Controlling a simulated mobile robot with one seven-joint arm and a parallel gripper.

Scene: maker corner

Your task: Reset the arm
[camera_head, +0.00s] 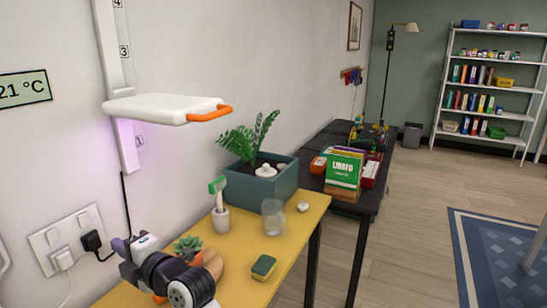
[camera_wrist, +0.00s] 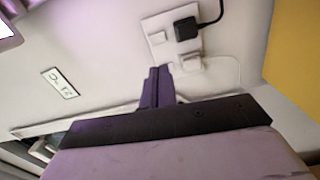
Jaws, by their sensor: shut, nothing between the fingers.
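My gripper (camera_head: 122,245) is at the lower left in the head view, over the back left part of the yellow table (camera_head: 240,245), close to the wall. In the wrist view its dark fingers (camera_wrist: 158,88) are together, with nothing between them. They point toward the white wall, just below a socket plate (camera_wrist: 160,35) with a black plug (camera_wrist: 186,29). I cannot tell the exact gap to the wall. My arm hides part of the table's left end.
Close to my arm are a small succulent (camera_head: 187,244), a green-headed brush in a cup (camera_head: 220,215), a clear glass (camera_head: 273,217) and a sponge (camera_head: 263,267). A teal planter (camera_head: 270,190) stands behind. A white lamp shelf (camera_head: 165,108) juts out above. Open floor (camera_head: 415,220) lies right.

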